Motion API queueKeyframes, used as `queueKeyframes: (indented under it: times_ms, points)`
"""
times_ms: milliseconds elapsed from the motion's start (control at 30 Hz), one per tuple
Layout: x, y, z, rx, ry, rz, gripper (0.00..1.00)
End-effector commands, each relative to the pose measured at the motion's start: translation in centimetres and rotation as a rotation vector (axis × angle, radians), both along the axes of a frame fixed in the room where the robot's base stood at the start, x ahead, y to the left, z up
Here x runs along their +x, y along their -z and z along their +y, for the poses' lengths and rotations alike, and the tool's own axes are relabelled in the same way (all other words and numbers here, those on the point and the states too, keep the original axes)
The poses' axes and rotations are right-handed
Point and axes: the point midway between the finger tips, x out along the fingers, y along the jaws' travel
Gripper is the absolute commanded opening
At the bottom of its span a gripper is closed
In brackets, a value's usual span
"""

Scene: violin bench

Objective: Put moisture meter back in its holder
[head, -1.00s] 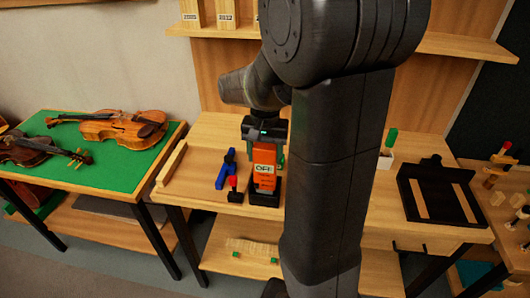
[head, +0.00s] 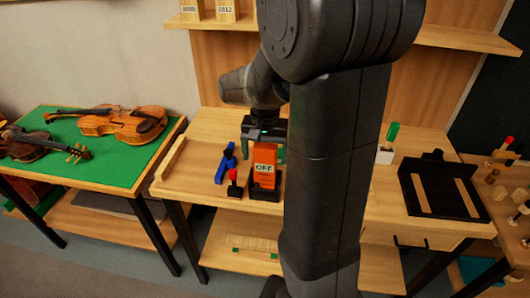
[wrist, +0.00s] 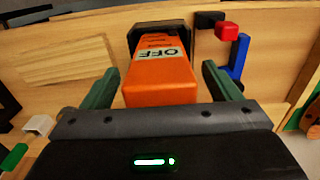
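The moisture meter (head: 265,165) is an orange block marked OFF. It stands upright with its lower end in a black holder (head: 263,194) on the bench. My gripper (head: 264,152) is above it, with its green fingers spread at either side of the meter's upper part. In the wrist view the meter (wrist: 158,78) lies between the open fingers, with a visible gap on each side. The black holder (wrist: 160,30) shows at its far end. How deep the meter sits inside the holder is hidden.
A blue piece (head: 225,164) and a red-topped black piece (head: 234,182) stand close left of the holder. A black tray (head: 472,205) and a white cup with a green-topped item (head: 391,133) are at right. Violins (head: 125,122) lie on a green-topped table at left.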

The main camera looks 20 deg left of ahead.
Motion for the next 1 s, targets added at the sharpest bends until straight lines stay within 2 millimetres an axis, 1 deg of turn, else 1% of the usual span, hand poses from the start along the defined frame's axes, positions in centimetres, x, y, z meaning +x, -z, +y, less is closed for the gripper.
queueKeyframes:
  times_ms: [167, 267, 367, 700, 833, 900, 1000]
  points:
    - [0.0, -0.1, 0.0, 0.0, 0.0, 0.0, 0.83]
    - [0.0, -0.8, 0.1, 0.003, 0.0, -0.002, 0.83]
    - [0.1, -2.3, 0.1, 0.004, 0.0, -0.003, 0.83]
    - [0.1, -9.9, 0.1, 0.004, 0.0, -0.003, 0.83]
    - [0.0, -12.1, 0.1, 0.003, 0.0, -0.002, 0.83]
    - [0.0, -12.9, 0.1, 0.002, 0.0, -0.001, 0.83]
    - [0.0, -13.6, 0.0, 0.001, 0.0, -0.001, 0.83]
